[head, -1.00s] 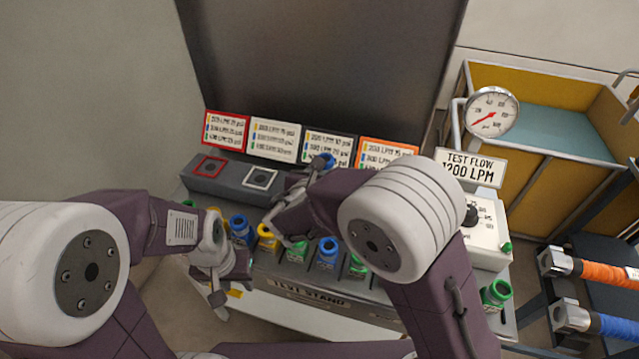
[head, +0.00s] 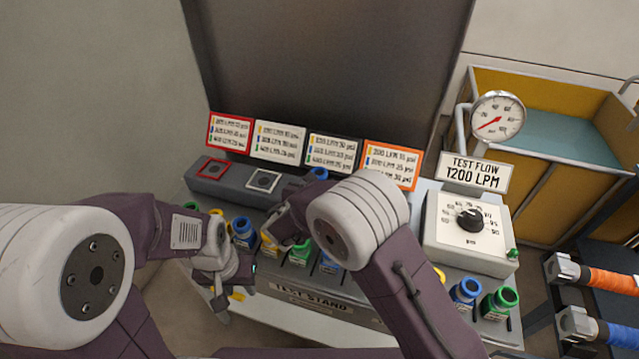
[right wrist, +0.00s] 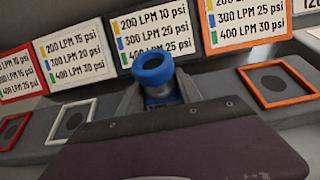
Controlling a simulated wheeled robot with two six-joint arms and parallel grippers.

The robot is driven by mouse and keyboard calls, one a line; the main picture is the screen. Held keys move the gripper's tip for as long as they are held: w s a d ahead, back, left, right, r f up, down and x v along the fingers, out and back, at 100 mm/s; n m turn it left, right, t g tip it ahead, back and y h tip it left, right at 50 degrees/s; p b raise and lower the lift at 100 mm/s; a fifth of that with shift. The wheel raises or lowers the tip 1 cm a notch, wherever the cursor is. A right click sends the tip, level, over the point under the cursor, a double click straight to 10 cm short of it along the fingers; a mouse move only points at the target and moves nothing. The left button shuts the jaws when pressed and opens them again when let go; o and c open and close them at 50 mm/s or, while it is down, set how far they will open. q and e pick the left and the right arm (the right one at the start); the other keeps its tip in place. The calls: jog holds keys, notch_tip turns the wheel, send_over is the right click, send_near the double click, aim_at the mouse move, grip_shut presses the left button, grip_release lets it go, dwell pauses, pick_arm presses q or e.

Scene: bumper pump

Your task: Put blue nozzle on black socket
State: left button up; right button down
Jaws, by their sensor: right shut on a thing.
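A blue nozzle (head: 318,174) is upright in my right gripper, near the row of square-framed sockets at the back of the test stand. Its blue ring top also shows in the right wrist view (right wrist: 153,70), with its grey lower part between the fingers. My right gripper (right wrist: 158,98) is shut on it, in front of the black-framed sign (right wrist: 150,30). The black socket is hidden behind the gripper and nozzle, so I cannot tell whether the nozzle touches it. My left gripper (head: 232,287) is open and empty at the front left of the stand.
The red-framed socket (head: 212,168) and white-framed socket (head: 262,180) are bare; the orange-framed socket (right wrist: 277,84) is bare too. Several blue, yellow and green nozzles stand along the front, including a blue one (head: 464,292). A dial box (head: 445,250) and gauge (head: 497,115) stand at right.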

jog(key=c, duration=0.8)
grip_release()
jog(key=shift+r+p, duration=0.15)
jog(key=shift+p, duration=0.15)
jog(key=v, duration=1.2)
